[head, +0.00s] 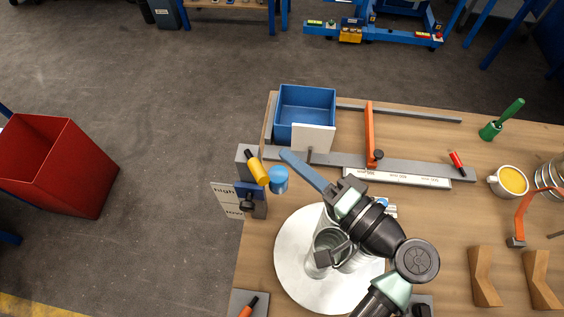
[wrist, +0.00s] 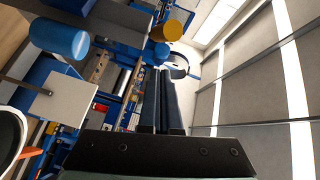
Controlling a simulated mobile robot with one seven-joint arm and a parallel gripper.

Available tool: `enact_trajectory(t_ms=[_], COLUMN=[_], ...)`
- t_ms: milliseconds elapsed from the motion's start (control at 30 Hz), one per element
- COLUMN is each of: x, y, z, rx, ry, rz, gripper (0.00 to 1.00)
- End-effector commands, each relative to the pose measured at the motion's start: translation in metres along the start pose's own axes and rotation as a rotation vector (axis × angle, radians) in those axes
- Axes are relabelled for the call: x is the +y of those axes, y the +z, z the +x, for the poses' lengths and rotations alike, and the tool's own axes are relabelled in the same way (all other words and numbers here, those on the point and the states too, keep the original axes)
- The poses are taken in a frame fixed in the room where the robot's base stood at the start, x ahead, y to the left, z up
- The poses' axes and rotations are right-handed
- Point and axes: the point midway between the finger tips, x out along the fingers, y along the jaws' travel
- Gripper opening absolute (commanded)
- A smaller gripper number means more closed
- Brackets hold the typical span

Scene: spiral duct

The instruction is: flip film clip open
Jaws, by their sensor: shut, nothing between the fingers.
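No part is marked as the film clip, and I cannot tell which one it is. At the bench's left edge a post carries a yellow cylinder (head: 257,172), a blue cylinder (head: 279,180) and a dark blue block (head: 248,189). The yellow (wrist: 166,29) and blue (wrist: 62,40) cylinders also show in the wrist view. My gripper (head: 285,156) is shut and empty, its blue fingers pointing up-left, just above the blue cylinder in the head view. In the wrist view its fingers (wrist: 161,75) lie together. A small white plate (head: 314,138) stands just right of the fingertips.
A blue bin (head: 306,108) stands behind the white plate. An orange bar (head: 371,132) crosses the grey rail (head: 405,167). A round white disc (head: 291,262) lies under my arm. A high/low sign (head: 226,198) stands at the left edge. Cup, green tool and wooden blocks are right.

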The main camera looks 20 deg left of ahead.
Motion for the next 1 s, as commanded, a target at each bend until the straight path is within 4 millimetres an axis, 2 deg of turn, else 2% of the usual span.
enact_trajectory(t_ms=[100, 300, 1000], x=[-0.002, -0.001, -0.002], y=[0.014, 0.024, 0.03], z=[0.003, 0.006, 0.006], rx=[-0.002, -0.001, 0.051], ry=[-0.001, -0.002, 0.012], rz=[0.002, -0.001, 0.002], gripper=[0.0, 0.0, 0.0])
